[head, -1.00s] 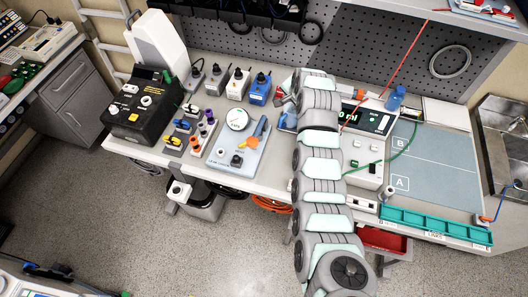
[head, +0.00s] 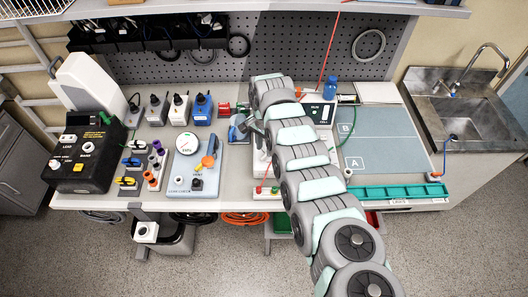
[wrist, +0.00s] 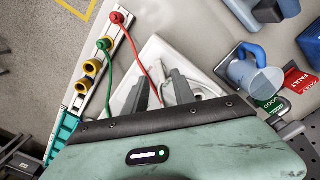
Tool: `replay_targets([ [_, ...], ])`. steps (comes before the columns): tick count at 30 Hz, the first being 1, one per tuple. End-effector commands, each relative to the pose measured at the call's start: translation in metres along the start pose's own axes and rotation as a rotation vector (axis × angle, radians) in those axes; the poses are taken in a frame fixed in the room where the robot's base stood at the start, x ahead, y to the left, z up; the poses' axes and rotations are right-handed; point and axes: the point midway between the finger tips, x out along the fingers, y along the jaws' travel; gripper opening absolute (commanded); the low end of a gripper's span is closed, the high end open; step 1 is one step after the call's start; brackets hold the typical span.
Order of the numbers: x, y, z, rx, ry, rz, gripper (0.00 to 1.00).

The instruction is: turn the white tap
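I cannot pick out a white tap for certain in either view. My gripper (wrist: 162,92) shows two dark grey fingers standing apart, with nothing seen held between them. In the wrist view they are over a white device (wrist: 154,62) with a red and a green cable beside it. In the head view my arm covers much of this device, and the fingertips are not clear.
A clear jug with a blue handle (wrist: 250,72) stands right of the fingers in the wrist view. A rail with coloured connectors (wrist: 100,66) lies to the left. A black box (head: 88,155), a teal tray (head: 400,193) and a sink (head: 470,115) are further out.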

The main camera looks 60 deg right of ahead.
Motion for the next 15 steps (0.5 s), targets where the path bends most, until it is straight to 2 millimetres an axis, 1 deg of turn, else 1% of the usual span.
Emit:
replay_targets([
  [6,0.027,0.000,0.000,0.000,0.001,0.002,0.32],
  [10,0.034,-0.002,-0.001,0.000,0.004,-0.004,0.32],
  [15,0.035,-0.002,-0.001,0.000,0.004,-0.005,0.32],
])
